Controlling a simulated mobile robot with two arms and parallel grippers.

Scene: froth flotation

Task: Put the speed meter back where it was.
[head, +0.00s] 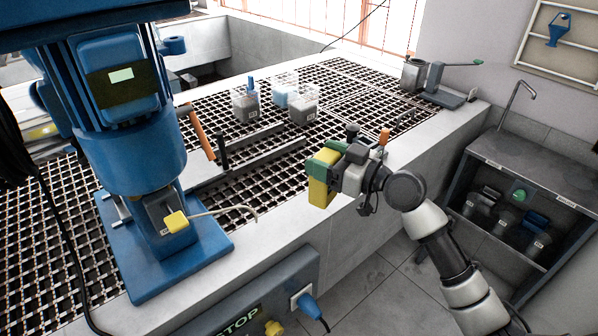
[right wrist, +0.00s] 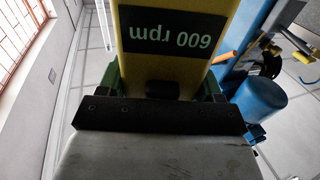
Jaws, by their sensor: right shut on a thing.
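The speed meter (head: 318,193) is a yellow block held above the near right edge of the grated bench in the head view. The meter is clear of the blue flotation machine (head: 130,150) at the left. The left gripper is not in view.
A sink unit (head: 510,165) with bottles below stands right. A STOP box (head: 255,305) is at the bench front. Bare ledge (head: 275,208) lies near the meter.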

